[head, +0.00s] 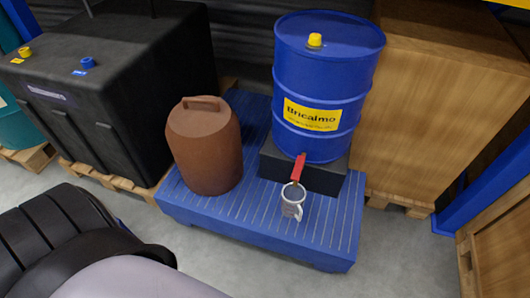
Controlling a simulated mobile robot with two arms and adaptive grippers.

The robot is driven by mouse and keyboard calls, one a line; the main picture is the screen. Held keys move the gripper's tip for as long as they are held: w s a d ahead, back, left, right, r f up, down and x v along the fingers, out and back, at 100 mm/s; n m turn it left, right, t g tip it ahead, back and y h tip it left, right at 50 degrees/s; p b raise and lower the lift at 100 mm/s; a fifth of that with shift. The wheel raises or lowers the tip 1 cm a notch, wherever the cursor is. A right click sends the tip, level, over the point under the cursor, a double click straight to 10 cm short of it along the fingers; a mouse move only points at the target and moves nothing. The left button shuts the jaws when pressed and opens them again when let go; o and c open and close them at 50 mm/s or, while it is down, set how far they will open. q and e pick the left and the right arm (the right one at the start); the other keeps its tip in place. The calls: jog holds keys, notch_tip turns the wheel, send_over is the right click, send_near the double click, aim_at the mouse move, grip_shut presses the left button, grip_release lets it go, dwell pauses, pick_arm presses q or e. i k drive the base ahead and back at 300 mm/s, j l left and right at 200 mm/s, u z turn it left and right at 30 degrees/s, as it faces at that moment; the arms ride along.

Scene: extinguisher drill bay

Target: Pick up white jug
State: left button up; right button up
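The white jug (290,208) is small, with a handle on its right side. It stands upright on the slatted blue platform (338,252), just below the red tap (298,168) of a blue drum. Its open top shows to the camera. Neither of my grippers shows in the head view; a dark and pale grey part at the lower left seems to be mine and is apart from the jug.
The blue drum (330,65) stands on a black block (325,180) behind the jug. A brown canister (205,150) stands to the left. A black tank (120,80) and a wooden crate (440,90) flank the platform. Grey floor (400,250) is free at front right.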

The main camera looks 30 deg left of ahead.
aim_at(293, 198)
jog(key=u, duration=0.7)
jog(key=i+j+z, duration=0.1)
jog(key=j, duration=0.5)
jog(key=i+j+z, duration=0.1)
jog(key=j, duration=0.55)
jog(key=i+j+z, duration=0.1)
jog(key=j, duration=0.5)
jog(key=i+j+z, duration=0.1)
jog(key=j, duration=0.55)
